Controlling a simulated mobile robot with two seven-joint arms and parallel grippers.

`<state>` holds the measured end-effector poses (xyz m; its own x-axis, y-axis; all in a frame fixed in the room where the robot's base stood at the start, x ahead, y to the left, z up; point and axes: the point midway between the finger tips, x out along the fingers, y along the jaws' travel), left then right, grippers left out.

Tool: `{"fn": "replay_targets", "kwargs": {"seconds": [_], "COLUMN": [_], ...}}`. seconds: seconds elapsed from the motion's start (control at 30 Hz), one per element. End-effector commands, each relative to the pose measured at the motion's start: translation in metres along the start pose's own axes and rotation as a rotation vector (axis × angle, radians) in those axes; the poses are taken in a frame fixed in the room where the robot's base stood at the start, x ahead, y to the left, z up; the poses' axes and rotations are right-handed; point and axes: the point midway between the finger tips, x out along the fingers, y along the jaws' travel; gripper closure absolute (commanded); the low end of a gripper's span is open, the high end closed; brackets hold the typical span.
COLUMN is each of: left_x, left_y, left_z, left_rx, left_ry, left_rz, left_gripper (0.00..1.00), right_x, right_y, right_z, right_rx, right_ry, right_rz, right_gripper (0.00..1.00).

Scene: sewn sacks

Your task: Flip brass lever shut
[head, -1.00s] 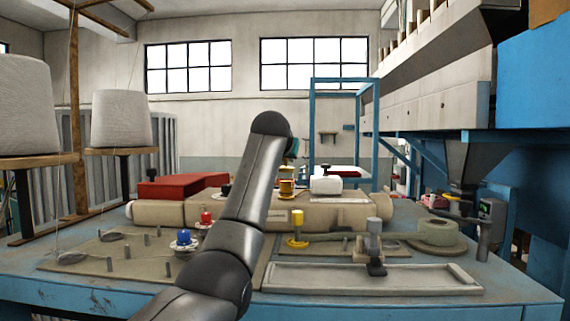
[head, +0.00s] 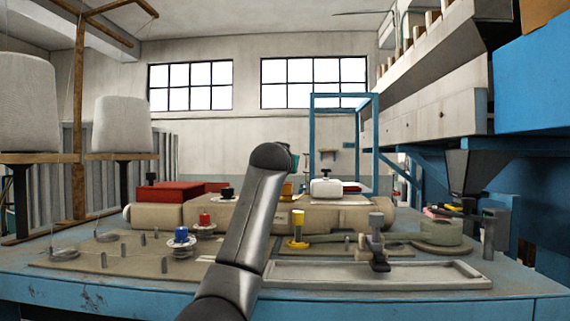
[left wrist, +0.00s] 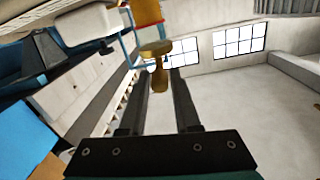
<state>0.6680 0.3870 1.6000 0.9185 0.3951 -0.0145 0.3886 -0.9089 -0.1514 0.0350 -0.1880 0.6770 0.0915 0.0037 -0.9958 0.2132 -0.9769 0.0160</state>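My left gripper is hidden in the head view. My right gripper is not in view.
The blue table (head: 110,293) carries a beige housing (head: 350,217), a blue knob (head: 181,236), a red knob (head: 205,219), a yellow post (head: 297,226), a shallow tray (head: 440,284) and a tape roll (head: 440,233). A blue frame (head: 313,140) stands behind.

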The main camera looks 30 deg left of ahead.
Motion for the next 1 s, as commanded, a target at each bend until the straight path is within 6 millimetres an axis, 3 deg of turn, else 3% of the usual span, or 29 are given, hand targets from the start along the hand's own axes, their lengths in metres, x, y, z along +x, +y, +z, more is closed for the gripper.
{"fn": "replay_targets", "kwargs": {"seconds": [0.2, 0.57, 1.0], "left_x": [0.000, -0.004, -0.056], "left_y": [0.000, 0.001, 0.001], "left_z": [0.001, 0.002, 0.003], "left_rx": [0.000, 0.001, 0.000], "left_ry": [-0.002, -0.002, 0.001], "left_rz": [0.000, 0.000, 0.001], "left_gripper": [0.45, 0.45, 0.45], "right_x": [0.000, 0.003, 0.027], "right_y": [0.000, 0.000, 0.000], "right_z": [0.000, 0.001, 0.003], "right_rx": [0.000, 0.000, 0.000], "right_ry": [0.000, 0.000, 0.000], "right_rz": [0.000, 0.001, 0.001], "right_gripper": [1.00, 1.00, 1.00]}}
